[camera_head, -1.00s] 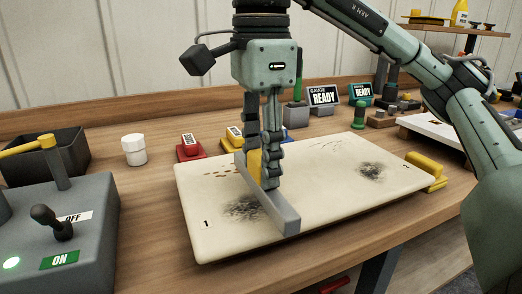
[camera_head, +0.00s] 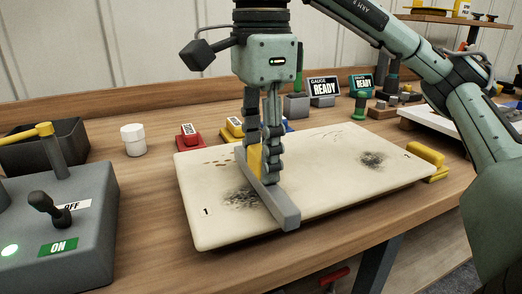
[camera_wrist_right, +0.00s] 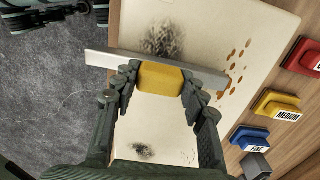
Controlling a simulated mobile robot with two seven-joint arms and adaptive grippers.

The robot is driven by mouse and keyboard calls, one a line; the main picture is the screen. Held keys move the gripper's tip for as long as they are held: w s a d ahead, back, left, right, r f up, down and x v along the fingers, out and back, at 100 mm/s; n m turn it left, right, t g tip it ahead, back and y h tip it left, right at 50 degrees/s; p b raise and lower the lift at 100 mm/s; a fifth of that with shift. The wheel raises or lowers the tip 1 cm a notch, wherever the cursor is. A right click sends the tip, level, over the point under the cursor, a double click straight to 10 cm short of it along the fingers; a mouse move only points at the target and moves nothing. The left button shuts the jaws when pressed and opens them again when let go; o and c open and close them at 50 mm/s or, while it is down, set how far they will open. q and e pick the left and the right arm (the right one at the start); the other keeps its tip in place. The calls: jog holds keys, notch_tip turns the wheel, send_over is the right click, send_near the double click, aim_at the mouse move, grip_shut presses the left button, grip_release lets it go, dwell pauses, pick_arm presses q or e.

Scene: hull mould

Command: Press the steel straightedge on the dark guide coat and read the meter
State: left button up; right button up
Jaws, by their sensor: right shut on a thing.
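The steel straightedge (camera_head: 272,200) is a grey bar with a yellow grip (camera_head: 255,160). My right gripper (camera_head: 265,155) is shut on that grip, which also shows between its fingers in the wrist view (camera_wrist_right: 160,79). The bar is low over the cream panel (camera_head: 320,185); I cannot tell if it presses on it. A dark guide coat patch (camera_head: 238,197) lies beside the bar, partly hidden by it; it shows above the bar in the wrist view (camera_wrist_right: 162,38). A second dark patch (camera_head: 371,160) lies farther right. The gauge display (camera_head: 323,88) reads READY. My left gripper is out of view.
Red (camera_head: 190,137), yellow (camera_head: 233,128) and blue blocks stand behind the panel. A grey switch box (camera_head: 85,225) with a lever and green light is at left, a white jar (camera_head: 133,140) behind it. A yellow clamp (camera_head: 430,160) is at the panel's right edge. A second READY display (camera_head: 360,84) stands behind.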

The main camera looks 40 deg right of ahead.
jog(key=shift+f+b, duration=0.45)
jog(key=shift+f, duration=0.05)
dwell(0.5)
dwell(1.2)
notch_tip(320, 180, up, 3)
jog(key=p, duration=0.3)
jog(key=shift+f, duration=0.2)
jog(key=shift+r, duration=2.2)
